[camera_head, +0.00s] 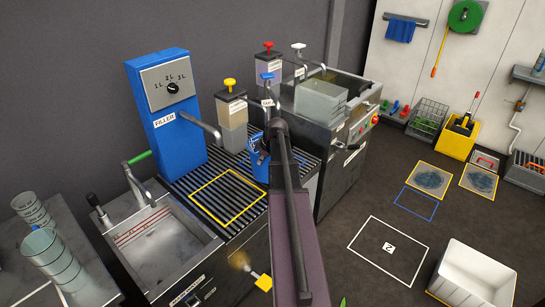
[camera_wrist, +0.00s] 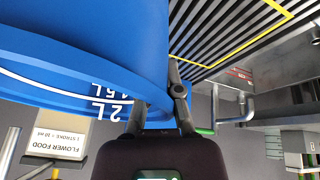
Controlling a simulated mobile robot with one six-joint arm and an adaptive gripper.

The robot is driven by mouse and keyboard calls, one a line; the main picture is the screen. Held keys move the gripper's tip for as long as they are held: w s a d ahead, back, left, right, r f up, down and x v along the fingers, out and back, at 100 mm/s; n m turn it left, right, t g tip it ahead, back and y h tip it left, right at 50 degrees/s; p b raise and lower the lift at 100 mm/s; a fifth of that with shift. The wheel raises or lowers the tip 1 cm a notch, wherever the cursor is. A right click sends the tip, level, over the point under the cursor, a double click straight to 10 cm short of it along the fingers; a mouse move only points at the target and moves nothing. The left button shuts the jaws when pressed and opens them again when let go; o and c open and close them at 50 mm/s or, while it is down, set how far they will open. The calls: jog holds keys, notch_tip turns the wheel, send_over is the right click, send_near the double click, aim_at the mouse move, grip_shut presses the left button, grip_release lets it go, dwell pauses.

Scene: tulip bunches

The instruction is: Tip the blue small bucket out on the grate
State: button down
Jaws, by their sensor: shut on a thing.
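The blue small bucket (camera_head: 257,163) is over the right part of the grate (camera_head: 188,205), right of the yellow square marked on it. My arm hides part of it. The bucket (camera_wrist: 90,50) fills the upper left of the wrist view, with white volume marks including 2 L. It looks about upright; its inside is hidden. My gripper (camera_wrist: 160,105) is shut on the bucket's side near the rim. I cannot tell whether the bucket touches the grate.
A blue filler (camera_head: 165,115) with a spout stands behind the grate. Dispensers with yellow (camera_head: 231,110), red and blue tops stand behind and right. A sink (camera_head: 165,250) is at the left front. The yellow square on the grate is clear.

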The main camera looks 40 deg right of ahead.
jog(key=shift+n, duration=0.7)
jog(key=d, duration=0.1)
jog(key=s+d, duration=0.1)
jog(key=d, duration=0.2)
jog(key=shift+s+d, duration=0.35)
jog(key=shift+s+d+r+g+h+p, duration=0.15)
jog(key=shift+r+g+h+p, duration=0.35)
jog(key=shift+p, duration=0.3)
jog(key=shift+r, duration=0.1)
